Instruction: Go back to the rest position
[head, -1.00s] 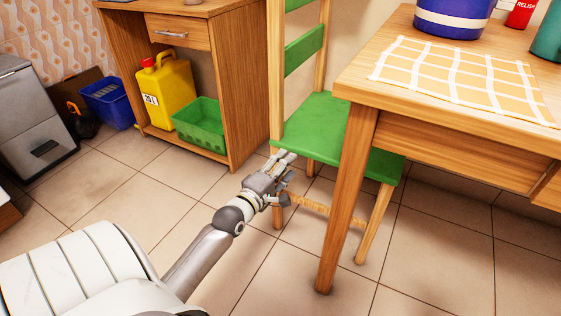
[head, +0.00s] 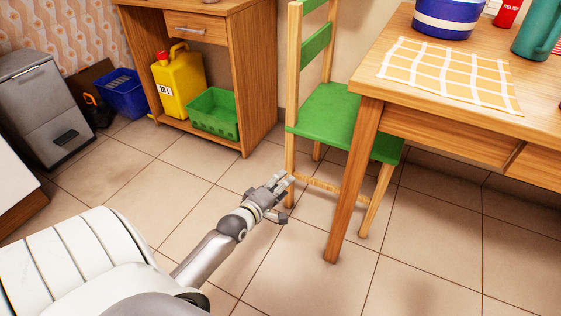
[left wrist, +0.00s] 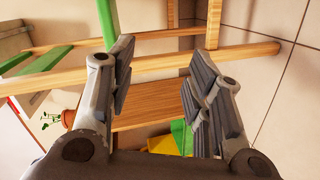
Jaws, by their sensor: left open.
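My left gripper (head: 283,198) is extended low over the tiled floor in the head view, in front of the green chair (head: 325,116). In the left wrist view its two fingers (left wrist: 160,88) stand apart with nothing between them. The chair's wooden bars show beyond the fingers, along with the brown wooden cabinet (left wrist: 155,108). My right gripper is in neither view. No pans show.
A wooden table (head: 370,85) with a checked cloth (head: 450,75) and a blue pot (head: 445,18) stands at the right. The cabinet holds a yellow canister (head: 180,85) and a green basket (head: 213,115). Bare floor (head: 180,190) lies left of the gripper.

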